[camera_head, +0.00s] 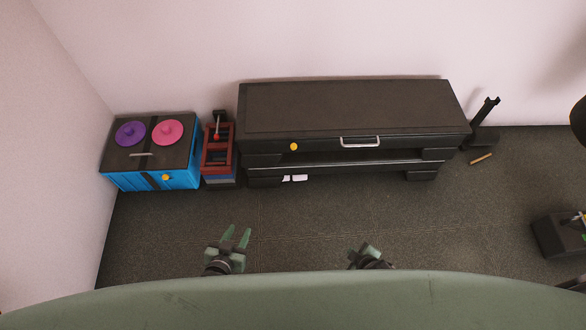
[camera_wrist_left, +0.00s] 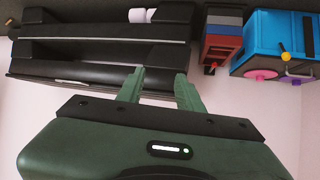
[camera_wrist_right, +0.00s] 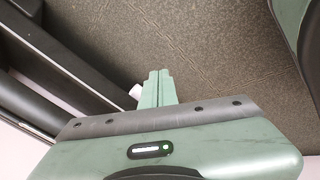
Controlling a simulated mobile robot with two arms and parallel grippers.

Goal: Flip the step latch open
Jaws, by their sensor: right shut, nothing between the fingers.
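No part is clearly recognisable as the step latch. A yellow round knob (camera_head: 293,147) sits on the front edge of a long black bench (camera_head: 350,105) with a metal handle (camera_head: 360,142). Another yellow knob (camera_head: 166,177) is on the front of a blue box (camera_head: 185,165), and it also shows in the left wrist view (camera_wrist_left: 285,57). My left gripper (camera_head: 236,234) is open and empty, in front of the bench and apart from it; its fingers show in the left wrist view (camera_wrist_left: 160,75). My right gripper (camera_head: 370,249) is shut and empty, with fingers together in the right wrist view (camera_wrist_right: 159,75).
The blue box has a purple disc (camera_head: 131,133) and a pink disc (camera_head: 167,132) on top. A red frame (camera_head: 217,160) stands between box and bench. A black stand (camera_head: 484,125) is right of the bench. Floor (camera_head: 310,220) before the bench is clear.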

